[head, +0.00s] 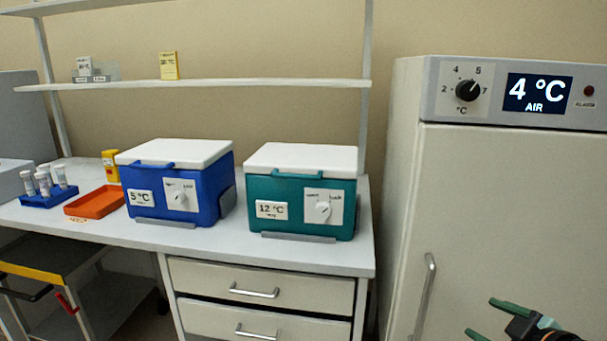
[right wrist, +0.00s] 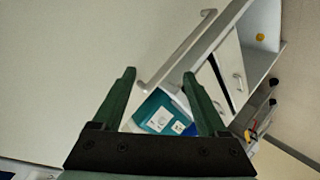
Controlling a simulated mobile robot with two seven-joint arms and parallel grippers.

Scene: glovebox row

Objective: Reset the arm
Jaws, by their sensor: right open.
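My right gripper (head: 490,318) is at the bottom right of the head view, in front of the fridge (head: 520,200). Its two green fingers are apart with nothing between them. In the right wrist view the open gripper (right wrist: 160,95) points toward the fridge door (right wrist: 70,60) and its long handle (right wrist: 178,50), with the bench beyond. It appears clear of both. My left gripper is not in view.
On the bench (head: 130,233) stand a blue cooler (head: 205,195), a teal cooler (head: 335,215), an orange tray (head: 92,203) and a blue rack of white tubes (head: 50,199). A cart (head: 60,255) stands at lower left. The fridge handle (head: 425,295) sticks out.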

